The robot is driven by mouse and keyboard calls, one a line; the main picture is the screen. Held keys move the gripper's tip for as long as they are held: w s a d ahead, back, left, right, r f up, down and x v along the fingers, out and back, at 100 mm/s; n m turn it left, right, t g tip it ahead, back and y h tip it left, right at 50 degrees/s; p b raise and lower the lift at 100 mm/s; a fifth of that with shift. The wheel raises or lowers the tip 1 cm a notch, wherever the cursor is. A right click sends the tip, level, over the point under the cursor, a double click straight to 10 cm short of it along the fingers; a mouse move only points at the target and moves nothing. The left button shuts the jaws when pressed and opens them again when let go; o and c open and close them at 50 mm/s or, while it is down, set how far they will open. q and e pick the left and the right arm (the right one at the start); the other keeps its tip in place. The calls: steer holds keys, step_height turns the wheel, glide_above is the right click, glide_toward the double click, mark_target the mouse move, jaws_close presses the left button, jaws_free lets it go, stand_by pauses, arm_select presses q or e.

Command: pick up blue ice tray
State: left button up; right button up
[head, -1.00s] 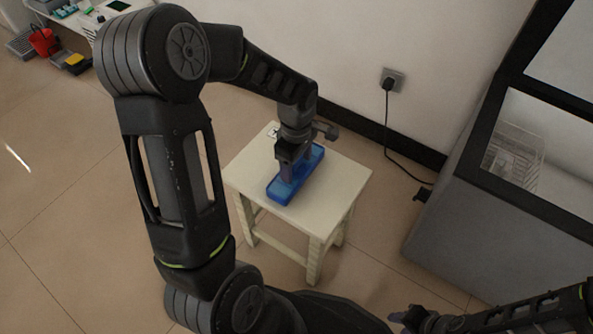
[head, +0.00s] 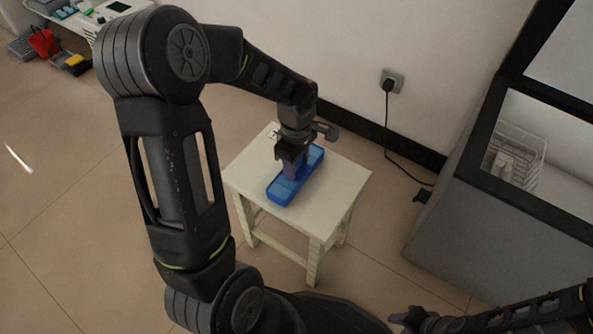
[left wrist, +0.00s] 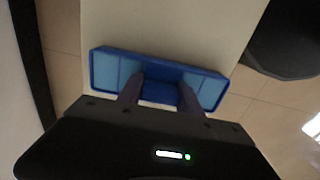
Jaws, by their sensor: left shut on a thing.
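The blue ice tray (head: 283,190) is a long blue tray with lighter blue compartments, on top of the cream stool (head: 342,185). My left gripper (head: 291,172) points down over the tray's middle and is shut on it. In the left wrist view the two fingers (left wrist: 160,92) reach over the near wall of the tray (left wrist: 104,68). The fingertips hide part of the tray. I cannot tell whether it is lifted off the stool. My right gripper (head: 408,318) is at the bottom edge, and its jaws are unclear.
A wall with a socket and plug (head: 391,82) stands behind the stool. A grey cabinet (head: 470,225) with a glass front and a wire basket (head: 515,155) is at the right. A table with items is at the top left. Floor around the stool is clear.

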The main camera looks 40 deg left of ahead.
arm_select(q)
jaws_close()
step_height(320, 180, up, 10)
steer(key=p, duration=0.3)
stand_by(0.3)
stand_by(0.5)
